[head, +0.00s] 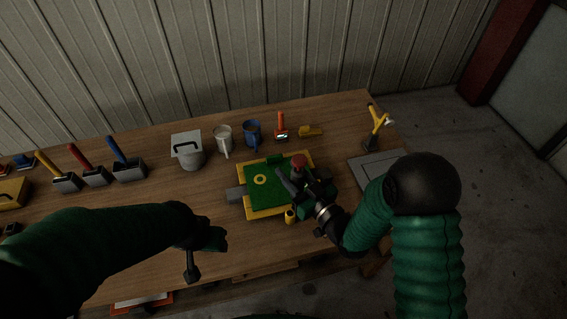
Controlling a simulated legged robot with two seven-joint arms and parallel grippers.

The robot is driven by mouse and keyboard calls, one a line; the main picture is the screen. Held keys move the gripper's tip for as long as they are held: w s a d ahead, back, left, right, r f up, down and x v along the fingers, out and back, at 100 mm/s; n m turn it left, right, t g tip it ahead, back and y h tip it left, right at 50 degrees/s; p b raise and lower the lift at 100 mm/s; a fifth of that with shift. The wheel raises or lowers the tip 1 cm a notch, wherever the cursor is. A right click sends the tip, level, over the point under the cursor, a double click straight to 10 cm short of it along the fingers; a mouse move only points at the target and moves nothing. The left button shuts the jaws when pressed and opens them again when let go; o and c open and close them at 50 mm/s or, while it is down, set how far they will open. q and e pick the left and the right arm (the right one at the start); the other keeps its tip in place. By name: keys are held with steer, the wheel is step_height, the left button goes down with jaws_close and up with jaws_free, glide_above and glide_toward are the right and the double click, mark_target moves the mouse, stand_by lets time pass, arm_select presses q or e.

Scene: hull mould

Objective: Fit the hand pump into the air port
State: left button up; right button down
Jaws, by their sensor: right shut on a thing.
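The green hull mould (262,200) lies on a yellow base (264,214) at the middle of the table. A yellow ring (260,179) shows on its top face; I cannot tell whether this is the air port. My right gripper (294,184) is over the mould's right part, shut on what looks like the hand pump. The pump's red top (299,161) shows just beyond the fingers; its lower part is hidden, so I cannot tell whether it touches the mould. My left gripper (192,264) hangs over the table's front, left of the mould; its jaws are unclear.
A lidded grey bucket (190,158), a white mug (223,138) and a blue mug (252,133) stand behind the mould. Several coloured-handled tools (128,169) stand at left. A grey plate (374,168) and a yellow-handled tool (377,120) are at right.

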steer(key=shift+s+d, duration=0.1)
steer(key=shift+d, duration=0.1)
steer(key=shift+r, duration=0.1)
arm_select(q)
step_height(320, 180, down, 6)
steer(key=a+b, duration=0.1)
steer(key=b, duration=0.5)
arm_select(e)
step_height(320, 180, down, 6)
steer(key=a, duration=0.1)
steer(key=shift+a, duration=0.2)
stand_by(0.4)
arm_select(q)
steer(key=shift+s+d+f, duration=0.1)
steer(key=shift+d, duration=0.15)
arm_select(e)
steer(key=shift+s, duration=0.1)
arm_select(q)
steer(key=shift+a, duration=0.2)
arm_select(e)
steer(key=shift+a, duration=0.15)
